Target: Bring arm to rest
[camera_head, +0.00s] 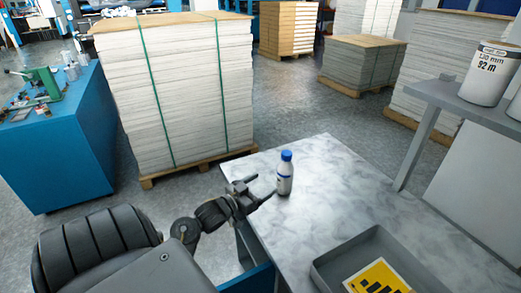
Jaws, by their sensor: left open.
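My left gripper (262,190) is in the camera_head view at the left edge of the grey marbled table (332,200). Its arm comes in from the lower left. The gripper is open, with its fingers pointing towards a small white bottle with a blue cap (284,177). The bottle stands upright on the table, just right of the fingers. I see nothing held in the jaws, and I cannot tell whether a finger touches the bottle. My right gripper is not in view.
A grey tray (335,262) with a yellow and black sheet (378,278) lies at the table's front. A grey shelf (455,105) at the right carries a white roll (488,75). A strapped stack of sheets (180,95) stands behind the table. The table's middle is clear.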

